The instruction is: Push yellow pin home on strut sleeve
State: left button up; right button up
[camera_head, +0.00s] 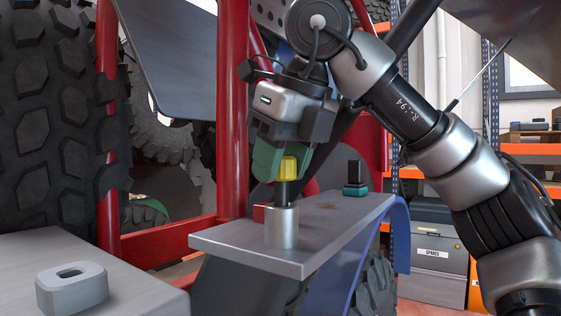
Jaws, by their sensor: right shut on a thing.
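The yellow pin (288,168) has a yellow head on a dark shaft and stands upright over a silver cylindrical sleeve (281,228). Its dark shaft shows between the head and the sleeve's top, and the lower end seems to be inside the sleeve. The sleeve stands on a grey metal plate (300,262). My right gripper (282,165), with green fingers, comes down from above and is shut on the yellow head. The fingers partly hide the head. My left gripper is not in view.
A black and teal part (355,178) stands farther back on the plate. Red frame tubes (232,110) rise close behind. A grey slotted block (71,287) lies on the left surface.

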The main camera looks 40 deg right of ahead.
jog(key=shift+f+b, duration=1)
jog(key=shift+f, duration=0.35)
jog(key=shift+r, duration=0.15)
jog(key=shift+r+p, duration=1.1)
jog(key=shift+p, duration=0.25)
jog(key=shift+r+p, duration=0.8)
jog(key=shift+r, duration=0.35)
jog(key=shift+f+b, duration=1.9)
jog(key=shift+f, duration=0.45)
jog(key=o, duration=1)
jog(key=shift+r, duration=0.1)
jog(key=shift+o, duration=0.7)
